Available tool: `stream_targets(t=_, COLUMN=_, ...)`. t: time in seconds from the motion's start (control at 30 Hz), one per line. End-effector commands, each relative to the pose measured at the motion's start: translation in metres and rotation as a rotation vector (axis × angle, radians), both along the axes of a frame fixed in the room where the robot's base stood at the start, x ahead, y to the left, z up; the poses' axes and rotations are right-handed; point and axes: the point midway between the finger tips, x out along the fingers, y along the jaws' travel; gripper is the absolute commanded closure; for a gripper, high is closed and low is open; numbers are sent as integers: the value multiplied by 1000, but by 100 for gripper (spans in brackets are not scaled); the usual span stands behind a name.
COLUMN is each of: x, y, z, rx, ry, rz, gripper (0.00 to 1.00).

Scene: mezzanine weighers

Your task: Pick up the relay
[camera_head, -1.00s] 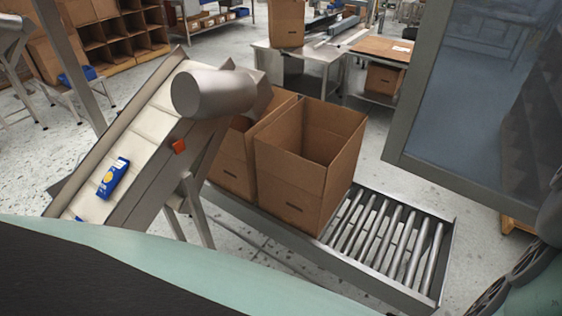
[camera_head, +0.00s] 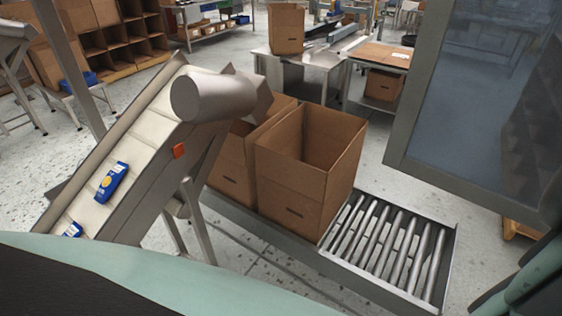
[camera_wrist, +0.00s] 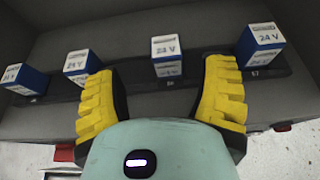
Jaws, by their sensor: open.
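Several blue-and-white relays marked "24 V" stand in a row on a dark rail (camera_wrist: 205,77) in the wrist view. One relay (camera_wrist: 167,56) lies between and just beyond the fingertips. A second relay (camera_wrist: 82,66) is just past the left fingertip, and a third (camera_wrist: 261,44) is to the right of the right finger. Another relay (camera_wrist: 24,79) is at the far left. My gripper (camera_wrist: 160,78) is open, with yellow ribbed fingers and nothing held. Which relay is meant I cannot tell. The head view shows neither the relays nor my gripper.
A grey surface (camera_wrist: 160,25) lies behind the relay row. In the head view, an inclined conveyor (camera_head: 150,130) carries blue packets (camera_head: 112,181). Open cartons (camera_head: 305,180) stand on a roller track (camera_head: 390,250). A framed panel (camera_head: 480,100) fills the upper right.

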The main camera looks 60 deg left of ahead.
Motion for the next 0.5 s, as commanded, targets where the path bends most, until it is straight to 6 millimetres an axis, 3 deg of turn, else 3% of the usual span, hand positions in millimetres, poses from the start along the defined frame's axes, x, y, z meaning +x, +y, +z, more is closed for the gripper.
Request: stream_targets(t=0.5, x=6, y=-40, z=-9, rx=2, ry=1, rz=-10, gripper=29)
